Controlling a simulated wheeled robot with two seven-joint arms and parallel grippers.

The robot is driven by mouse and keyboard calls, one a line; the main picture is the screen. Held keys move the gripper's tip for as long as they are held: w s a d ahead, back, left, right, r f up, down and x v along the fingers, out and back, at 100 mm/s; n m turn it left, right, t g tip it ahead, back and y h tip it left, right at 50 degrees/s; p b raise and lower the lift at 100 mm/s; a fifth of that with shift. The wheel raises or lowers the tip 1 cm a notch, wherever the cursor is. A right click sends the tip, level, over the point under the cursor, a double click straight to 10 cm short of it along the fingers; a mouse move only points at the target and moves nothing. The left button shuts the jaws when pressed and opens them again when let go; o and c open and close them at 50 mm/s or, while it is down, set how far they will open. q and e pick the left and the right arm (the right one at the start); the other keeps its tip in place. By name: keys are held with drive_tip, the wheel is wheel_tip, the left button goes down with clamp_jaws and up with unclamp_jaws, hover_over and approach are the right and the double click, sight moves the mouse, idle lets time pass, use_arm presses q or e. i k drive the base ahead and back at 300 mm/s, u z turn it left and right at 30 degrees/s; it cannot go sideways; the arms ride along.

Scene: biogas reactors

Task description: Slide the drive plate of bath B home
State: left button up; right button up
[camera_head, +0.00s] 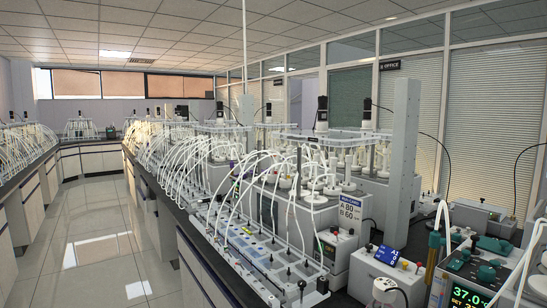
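Neither of my grippers is in view. Large white baths stand on the bench right of the middle, with reactor bottles and white stoppers on top. Flat plates with upright black motors stand above them; the clearest is a pale plate (318,136) under a black motor (322,113). White tubes hide much of the baths.
A long grey tubing unit (262,262) with many arching white tubes runs along the bench front. A white box with a blue label (387,255), a device reading 37.0 (468,290) and a tall grey column (403,150) stand at right. The tiled aisle (95,245) is clear.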

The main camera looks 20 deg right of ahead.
sight(323, 133)
drive_tip(key=u, duration=0.05)
drive_tip(key=i, duration=1.5)
drive_tip(key=z, duration=0.35)
